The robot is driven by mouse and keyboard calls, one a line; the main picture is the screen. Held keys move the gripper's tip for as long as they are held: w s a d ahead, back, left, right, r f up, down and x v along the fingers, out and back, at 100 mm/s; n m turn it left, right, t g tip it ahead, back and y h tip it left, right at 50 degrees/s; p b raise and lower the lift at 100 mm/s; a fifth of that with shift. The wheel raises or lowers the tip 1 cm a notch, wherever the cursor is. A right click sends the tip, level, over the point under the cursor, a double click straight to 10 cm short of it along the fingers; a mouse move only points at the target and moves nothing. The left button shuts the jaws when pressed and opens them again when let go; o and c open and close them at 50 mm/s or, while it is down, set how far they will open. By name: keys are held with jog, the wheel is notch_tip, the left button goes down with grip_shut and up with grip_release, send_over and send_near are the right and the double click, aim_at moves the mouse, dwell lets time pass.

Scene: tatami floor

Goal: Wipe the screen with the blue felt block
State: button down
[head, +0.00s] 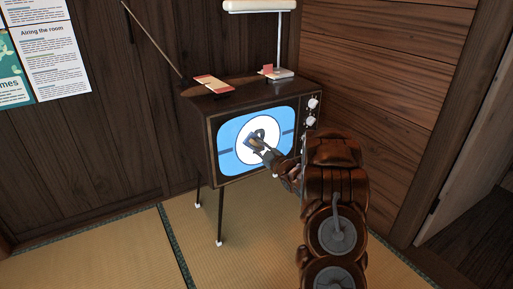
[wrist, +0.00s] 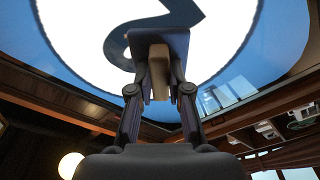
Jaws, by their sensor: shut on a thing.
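The television screen (head: 230,142) is lit, with a white disc on blue and a dark figure in the disc. It fills the top of the wrist view (wrist: 85,50). My gripper (head: 264,151) is in front of the middle of the screen. In the wrist view its fingers (wrist: 160,88) are shut on the tan grip of the blue felt block (wrist: 172,42). The block's dark blue pad faces the screen and covers part of the figure. I cannot tell whether the pad touches the glass.
The television cabinet (head: 210,176) stands on thin legs on the tatami (head: 120,245). A red-and-cream item (head: 214,84) and a white lamp (head: 280,73) stand on its top, and an antenna (head: 152,40) rises at the left. Wooden walls (head: 395,60) are close behind and right.

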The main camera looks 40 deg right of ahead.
jog(key=shift+s+d+p, duration=0.15)
jog(key=shift+d+p, duration=0.5)
jog(key=shift+d, duration=1.05)
jog(key=shift+s+d+p, duration=0.1)
jog(key=shift+d+p, duration=0.5)
jog(key=shift+d, duration=1.1)
jog(key=shift+w+r+p, duration=0.1)
jog(key=shift+r+p, duration=0.35)
jog(key=shift+r, duration=0.65)
jog(key=shift+w+a+f+b, duration=0.15)
jog(key=shift+a+b, duration=0.35)
jog(key=shift+a, duration=0.65)
jog(key=a+b, duration=0.1)
jog(key=a, duration=0.4)
jog(key=shift+a+b, duration=0.1)
jog(key=shift+b, duration=0.3)
jog(key=s, duration=0.6)
jog(key=shift+a+b, duration=0.25)
jog(key=shift+b, duration=0.15)
jog(key=shift+s, duration=0.1)
jog(key=shift+s+a, duration=0.1)
jog(key=shift+s, duration=1.3)
